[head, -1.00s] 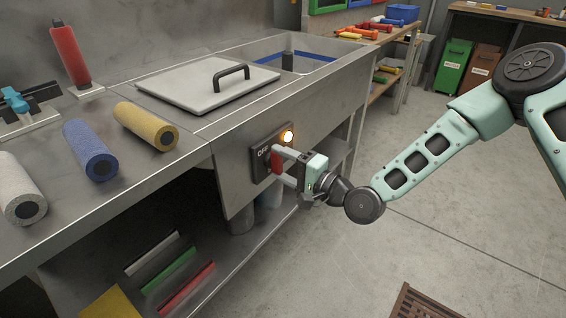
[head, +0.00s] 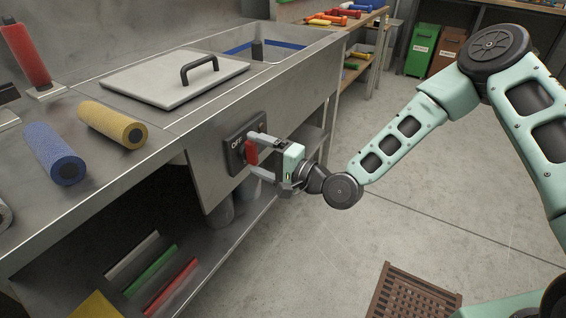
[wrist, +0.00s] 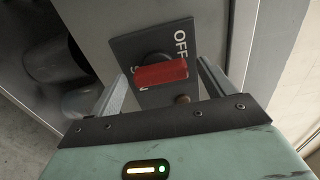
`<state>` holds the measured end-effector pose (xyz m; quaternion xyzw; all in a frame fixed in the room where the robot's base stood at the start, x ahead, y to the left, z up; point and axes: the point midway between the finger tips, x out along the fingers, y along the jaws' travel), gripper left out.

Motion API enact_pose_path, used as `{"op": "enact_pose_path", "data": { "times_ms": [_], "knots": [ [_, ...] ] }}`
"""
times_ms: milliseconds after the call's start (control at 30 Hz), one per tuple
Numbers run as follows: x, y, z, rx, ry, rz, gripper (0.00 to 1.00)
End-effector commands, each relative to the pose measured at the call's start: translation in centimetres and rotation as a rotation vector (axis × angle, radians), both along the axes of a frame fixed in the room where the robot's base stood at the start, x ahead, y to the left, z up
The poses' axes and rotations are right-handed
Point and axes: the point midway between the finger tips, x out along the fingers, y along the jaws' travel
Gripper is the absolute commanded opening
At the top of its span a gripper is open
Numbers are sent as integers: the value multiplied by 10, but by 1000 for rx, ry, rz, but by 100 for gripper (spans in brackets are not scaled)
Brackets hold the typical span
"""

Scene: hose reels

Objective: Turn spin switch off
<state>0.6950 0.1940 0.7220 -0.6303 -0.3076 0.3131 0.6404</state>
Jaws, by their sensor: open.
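The spin switch is a dark plate (head: 234,147) marked OFF on the sink's front panel. Its red handle (head: 251,154) also shows in the wrist view (wrist: 162,73), lying crosswise on the round knob. My gripper (head: 256,156) is open, with one finger on each side of the handle. In the wrist view, gaps show between the handle's ends and the fingers. The OFF lettering (wrist: 181,44) is clear there; other lettering is partly hidden behind the handle. A small lamp (wrist: 182,99) on the plate looks dark.
The steel sink counter (head: 170,125) holds a grey lid (head: 175,82), a blue roll (head: 54,153) and a yellow roll (head: 112,124). A shelf with coloured bars (head: 150,268) lies below. The floor to the right is open, with a brown grate (head: 412,295).

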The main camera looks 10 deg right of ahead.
Motion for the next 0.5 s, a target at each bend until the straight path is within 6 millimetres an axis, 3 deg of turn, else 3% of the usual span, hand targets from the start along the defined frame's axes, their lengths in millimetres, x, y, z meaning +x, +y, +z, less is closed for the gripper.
{"op": "enact_pose_path", "data": {
  "times_ms": [167, 500],
  "knots": [
    [-16, -23, 1, 0, 3, -2, 82],
    [-66, -86, 0, -1, 4, -4, 82]
  ]
}}
